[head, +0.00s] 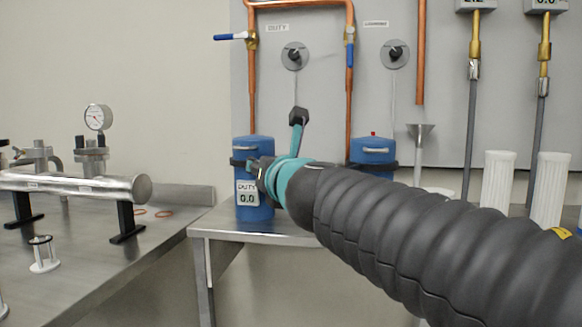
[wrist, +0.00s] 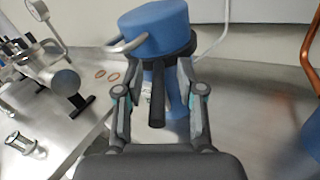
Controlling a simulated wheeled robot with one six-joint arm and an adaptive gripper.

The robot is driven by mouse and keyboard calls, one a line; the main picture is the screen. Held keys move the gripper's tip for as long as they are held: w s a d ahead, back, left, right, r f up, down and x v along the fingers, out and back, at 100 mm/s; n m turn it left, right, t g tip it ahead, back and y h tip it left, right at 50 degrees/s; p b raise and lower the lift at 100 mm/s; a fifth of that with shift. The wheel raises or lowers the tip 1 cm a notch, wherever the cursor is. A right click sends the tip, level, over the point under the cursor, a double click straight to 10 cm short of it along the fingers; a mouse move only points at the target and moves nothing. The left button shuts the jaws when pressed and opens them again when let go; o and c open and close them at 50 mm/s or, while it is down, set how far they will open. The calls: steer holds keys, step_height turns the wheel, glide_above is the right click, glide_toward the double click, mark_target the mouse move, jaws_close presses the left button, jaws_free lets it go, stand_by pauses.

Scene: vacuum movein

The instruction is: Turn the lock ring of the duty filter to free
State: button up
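The duty filter (head: 254,148) is a blue canister at the left end of the steel bench, with a label reading "DUTY 0.0". Its black lock ring (head: 236,162) circles it below the cap, partly hidden by my gripper (head: 260,168). In the wrist view the blue cap (wrist: 155,28) has a silver handle at left, and the lock ring (wrist: 190,47) shows under it. A black lever (wrist: 157,95) sticks out from the ring toward the camera. My gripper (wrist: 158,74) is open, with its fingers on both sides of the lever and visible gaps between.
A second blue canister (head: 372,150) with a red spot on top stands to the right. Copper pipes (head: 349,115) run down the wall panel. A side table at left carries a steel cylinder (head: 75,186) on black stands and a gauge (head: 98,118). White filter cartridges (head: 497,180) stand at right.

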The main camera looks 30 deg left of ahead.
steer(key=v, duration=1.2)
stand_by(0.5)
